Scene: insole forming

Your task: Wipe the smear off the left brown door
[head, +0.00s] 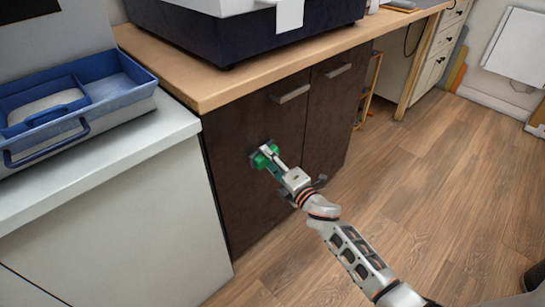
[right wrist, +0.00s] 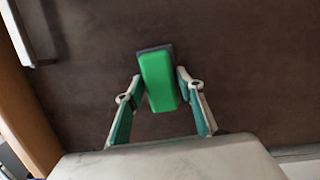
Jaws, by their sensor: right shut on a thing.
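The left brown door (head: 228,185) is the dark cabinet front under the wooden counter, with a horizontal bar handle (head: 291,94) near its top right. My right gripper (head: 269,156) is in front of this door, shut on a green block with a dark pad (right wrist: 160,80). In the right wrist view the fingers close on both sides of the block, and its dark pad faces the door (right wrist: 85,85). The pad looks to be at or very near the door surface; contact cannot be told for sure. No smear can be made out. My left gripper is not in view.
The wooden counter edge (head: 210,98) overhangs the doors and carries a dark machine (head: 240,35). A white cabinet (head: 110,225) with a blue tray (head: 120,112) adjoins on the left. The right brown door (head: 330,125) is beside. The wooden floor (head: 450,190) is open at the right.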

